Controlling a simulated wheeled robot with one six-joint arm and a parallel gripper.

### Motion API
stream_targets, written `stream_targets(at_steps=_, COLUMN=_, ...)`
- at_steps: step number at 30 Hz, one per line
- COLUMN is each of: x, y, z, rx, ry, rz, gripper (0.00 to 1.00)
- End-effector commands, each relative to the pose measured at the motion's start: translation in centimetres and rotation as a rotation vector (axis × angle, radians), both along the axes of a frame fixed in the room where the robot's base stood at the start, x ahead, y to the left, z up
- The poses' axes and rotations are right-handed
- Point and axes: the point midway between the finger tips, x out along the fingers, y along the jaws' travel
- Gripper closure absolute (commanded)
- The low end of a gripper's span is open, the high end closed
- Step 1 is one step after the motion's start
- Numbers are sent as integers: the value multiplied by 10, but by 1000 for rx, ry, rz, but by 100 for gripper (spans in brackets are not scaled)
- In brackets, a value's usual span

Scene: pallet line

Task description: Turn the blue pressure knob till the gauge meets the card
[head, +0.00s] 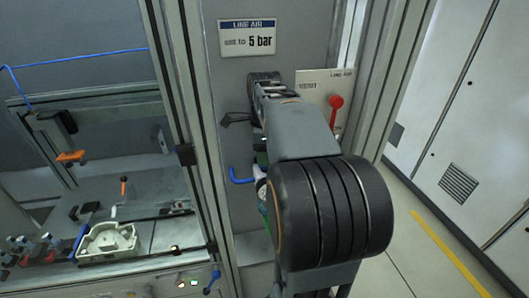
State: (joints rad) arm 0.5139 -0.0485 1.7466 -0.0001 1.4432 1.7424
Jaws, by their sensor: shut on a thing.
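The card (247,41) on the grey panel reads "LINE AIR, set to 5 bar". My arm reaches up across the panel and covers most of the air unit below the card. My gripper (238,119) shows only as a dark part beside the wrist, close to the panel. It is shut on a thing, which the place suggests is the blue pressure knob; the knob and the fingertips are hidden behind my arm. The gauge and its needle are not visible, so its reading cannot be told.
A blue hose (240,178) meets the air unit left of my arm. A red-handled valve (335,110) is mounted on a light "LINE AIR" plate (312,84) close right of my arm. A metal frame post (193,120) stands left, before a bench holding a pale casting (107,241).

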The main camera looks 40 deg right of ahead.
Motion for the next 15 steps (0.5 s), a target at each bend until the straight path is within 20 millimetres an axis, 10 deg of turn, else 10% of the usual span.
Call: stream_targets(at_steps=15, x=-1, y=1, z=0, rx=0, ry=0, rz=307, gripper=78)
